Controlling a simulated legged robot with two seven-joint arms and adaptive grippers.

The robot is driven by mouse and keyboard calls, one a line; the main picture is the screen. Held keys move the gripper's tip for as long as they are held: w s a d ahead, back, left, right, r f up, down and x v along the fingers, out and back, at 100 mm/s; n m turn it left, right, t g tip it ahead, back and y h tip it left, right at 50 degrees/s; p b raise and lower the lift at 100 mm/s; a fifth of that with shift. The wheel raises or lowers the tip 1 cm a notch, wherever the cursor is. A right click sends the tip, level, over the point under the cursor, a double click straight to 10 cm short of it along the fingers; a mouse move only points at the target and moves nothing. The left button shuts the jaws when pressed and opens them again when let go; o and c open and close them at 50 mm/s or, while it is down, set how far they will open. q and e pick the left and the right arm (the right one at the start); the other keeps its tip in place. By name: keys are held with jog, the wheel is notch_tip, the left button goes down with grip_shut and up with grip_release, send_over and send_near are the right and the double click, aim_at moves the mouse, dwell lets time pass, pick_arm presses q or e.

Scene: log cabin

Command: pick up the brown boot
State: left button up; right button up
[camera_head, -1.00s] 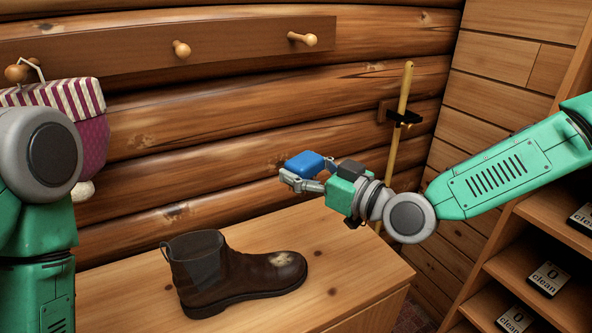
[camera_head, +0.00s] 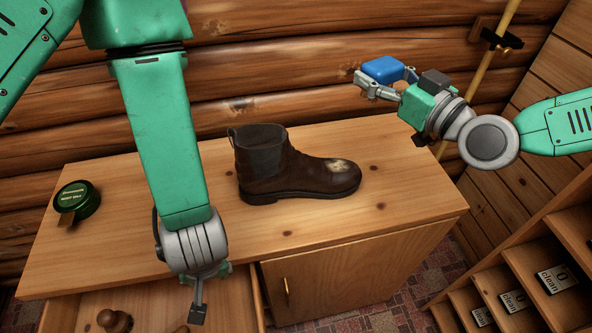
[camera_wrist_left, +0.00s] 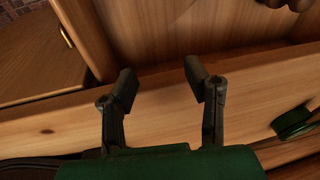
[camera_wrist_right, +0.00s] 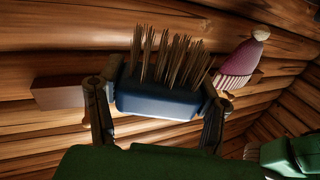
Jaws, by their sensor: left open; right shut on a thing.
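The brown boot (camera_head: 285,165) stands upright on the wooden cabinet top in the head view, toe to the right, with a pale patch on the toe. Neither gripper touches it. My right gripper (camera_head: 372,84) is shut on a blue brush (camera_head: 383,70), held in the air above and right of the boot. In the right wrist view the brush (camera_wrist_right: 155,100) has its bristles pointing up between the fingers. My left gripper (camera_head: 197,300) hangs down at the open drawer, left of and below the boot. In the left wrist view its fingers (camera_wrist_left: 160,88) are apart and empty, near the drawer's wooden edge.
A green tin (camera_head: 84,202) is on the cabinet top at left. The open drawer (camera_head: 150,298) holds a brown knobbed thing (camera_head: 114,321). A cabinet door with a handle (camera_head: 287,291) is below the boot. Shelves with "clean" cards (camera_head: 556,278) stand at right.

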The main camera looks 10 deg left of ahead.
pick_arm(q)
jog(key=w+d+r+n, duration=0.1)
jog(key=w+r+n, duration=0.1)
jog(key=w+d+r+n+t+y, duration=0.1)
jog(key=w+r+n, duration=0.1)
jog(key=r, duration=0.1)
jog(key=w+d+r+n+y, duration=0.1)
jog(key=w+r+n, duration=0.1)
jog(key=shift+w+r+n, duration=0.15)
jog(key=shift+r+n, duration=0.15)
jog(key=w+a+r+n+g+y, duration=0.3)
jog(key=w+a+r+n, duration=0.75)
jog(key=n, duration=0.35)
notch_tip(320, 180, up, 5)
jog(key=m+h, duration=0.1)
jog(key=h, duration=0.6)
send_over(260, 143)
jog(key=shift+w+a+t, duration=0.25)
jog(key=shift+w+t, duration=0.1)
jog(key=shift+t, duration=0.05)
jog(key=f, duration=0.6)
jog(key=shift+w+a, duration=0.15)
jog(key=shift+a, duration=0.1)
jog(key=f, duration=0.3)
jog(key=d+f, duration=0.1)
jog(key=shift+s+f, duration=0.2)
jog(key=shift+f, duration=0.6)
jog(key=shift+a, duration=0.1)
